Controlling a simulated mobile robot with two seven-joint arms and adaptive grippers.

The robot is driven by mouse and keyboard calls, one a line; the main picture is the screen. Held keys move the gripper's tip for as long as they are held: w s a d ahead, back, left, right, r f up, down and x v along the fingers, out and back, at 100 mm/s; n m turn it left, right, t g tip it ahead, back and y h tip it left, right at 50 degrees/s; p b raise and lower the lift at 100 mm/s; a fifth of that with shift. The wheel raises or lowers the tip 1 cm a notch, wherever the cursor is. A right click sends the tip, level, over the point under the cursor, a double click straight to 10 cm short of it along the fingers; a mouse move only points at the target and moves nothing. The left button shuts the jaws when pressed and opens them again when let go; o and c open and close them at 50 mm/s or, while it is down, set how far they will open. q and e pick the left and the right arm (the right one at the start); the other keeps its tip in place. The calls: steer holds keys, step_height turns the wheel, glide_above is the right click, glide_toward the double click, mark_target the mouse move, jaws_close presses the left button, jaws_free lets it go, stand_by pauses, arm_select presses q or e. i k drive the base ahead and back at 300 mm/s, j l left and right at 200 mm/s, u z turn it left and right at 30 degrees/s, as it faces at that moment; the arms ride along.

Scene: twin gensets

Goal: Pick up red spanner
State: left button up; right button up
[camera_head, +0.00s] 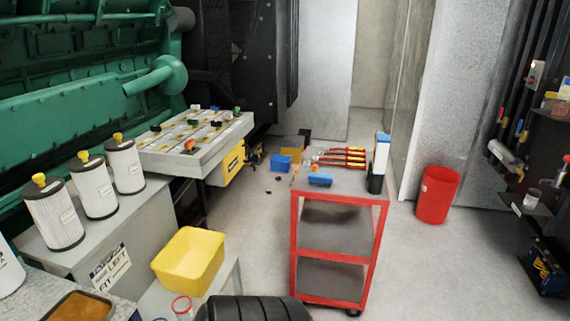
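Several slim tools with red and yellow parts (345,155) lie side by side on the top of a red trolley (340,187), towards its back. They are too small to tell whether one is the red spanner. A small orange-red item stands near the trolley top's left edge, and a blue item (320,179) lies near its front. Neither my left nor my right gripper is in view.
A yellow bin (188,260) and white filters (97,190) stand at the left. A grey tray bench (197,142) is behind them. A red bucket (437,195) stands right of the trolley.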

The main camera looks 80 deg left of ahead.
mark_target(350, 166)
steer(key=j+u, duration=0.1)
steer(key=u, duration=1.95)
steer(key=i+l+z, duration=0.25)
steer(key=i+z, duration=0.25)
steer(key=i+l+z, duration=0.1)
steer(key=i+z, duration=0.35)
steer(key=i+j+z, duration=0.1)
steer(key=i+z, duration=0.4)
